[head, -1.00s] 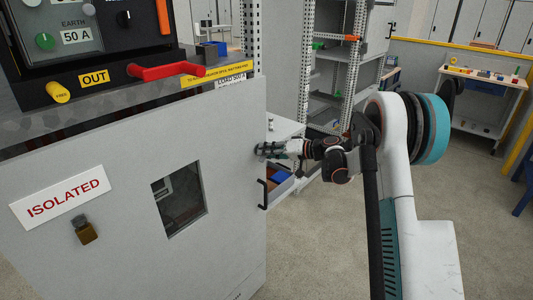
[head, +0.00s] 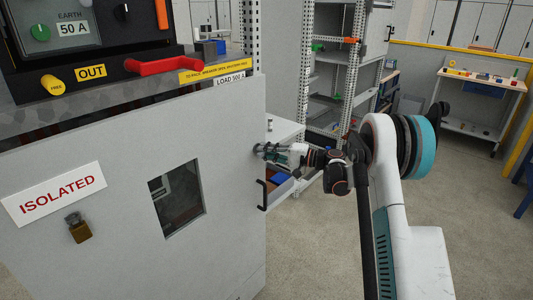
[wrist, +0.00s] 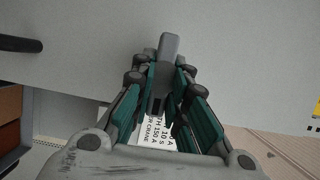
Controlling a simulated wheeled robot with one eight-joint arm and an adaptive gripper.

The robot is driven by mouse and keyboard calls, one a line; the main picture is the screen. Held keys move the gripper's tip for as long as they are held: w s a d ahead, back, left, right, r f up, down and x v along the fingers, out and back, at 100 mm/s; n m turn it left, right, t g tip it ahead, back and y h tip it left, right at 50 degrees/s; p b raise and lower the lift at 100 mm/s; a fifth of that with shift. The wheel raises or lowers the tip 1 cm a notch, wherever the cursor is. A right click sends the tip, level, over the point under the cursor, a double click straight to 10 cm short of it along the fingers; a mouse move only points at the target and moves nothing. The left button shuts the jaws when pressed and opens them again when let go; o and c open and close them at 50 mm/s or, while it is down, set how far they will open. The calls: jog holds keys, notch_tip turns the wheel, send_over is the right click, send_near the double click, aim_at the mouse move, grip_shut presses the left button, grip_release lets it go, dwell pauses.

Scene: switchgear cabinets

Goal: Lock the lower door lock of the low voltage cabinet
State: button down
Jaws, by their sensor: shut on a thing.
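The grey cabinet door (head: 110,160) fills the left of the head view. My gripper (head: 262,149) is at the door's right edge, above its black handle (head: 263,194). In the wrist view my gripper (wrist: 168,68) is shut on a small grey lock lever (wrist: 170,46), which stands out against the door face (wrist: 240,60). The fingers cover the lever's lower part, and the lock's base cannot be made out. In the head view the fingers hide the lock. The handle also shows in the wrist view (wrist: 20,43), at the upper left.
The door carries an ISOLATED sign (head: 55,193), a brass padlock (head: 78,228) and a window (head: 177,200). A red lever (head: 163,66) sits above. Behind my arm stand a perforated rack (head: 335,90) and a workbench (head: 480,85). The floor at right is open.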

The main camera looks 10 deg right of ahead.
dwell(0.3)
jog(key=c, duration=1.6)
grip_release()
jog(key=shift+o, duration=0.2)
jog(key=shift+d, duration=0.1)
jog(key=v, duration=1.2)
jog(key=shift+f, duration=0.15)
